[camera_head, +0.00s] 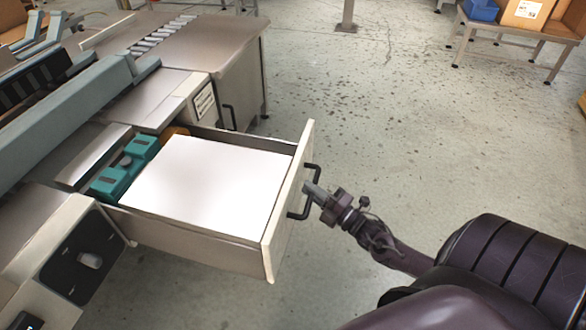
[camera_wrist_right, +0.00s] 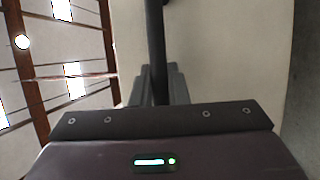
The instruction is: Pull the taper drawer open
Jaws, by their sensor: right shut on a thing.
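The taper drawer (camera_head: 200,240) stands pulled well out of the bench in the head view, its cream front (camera_head: 287,205) facing right. Inside lie a white sheet or board (camera_head: 205,185) and teal parts (camera_head: 125,170) with an orange piece behind. A black bar handle (camera_head: 300,213) is on the front. My right gripper (camera_head: 312,192) is at this handle and shut on it. In the right wrist view the dark handle bar (camera_wrist_right: 155,50) runs between the fingers (camera_wrist_right: 158,88). My left gripper is not in view.
A panel with a knob (camera_head: 88,262) stands left of the drawer. A grey bench (camera_head: 215,45) with rollers is behind. The concrete floor to the right is clear up to a low table (camera_head: 515,38) with boxes.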

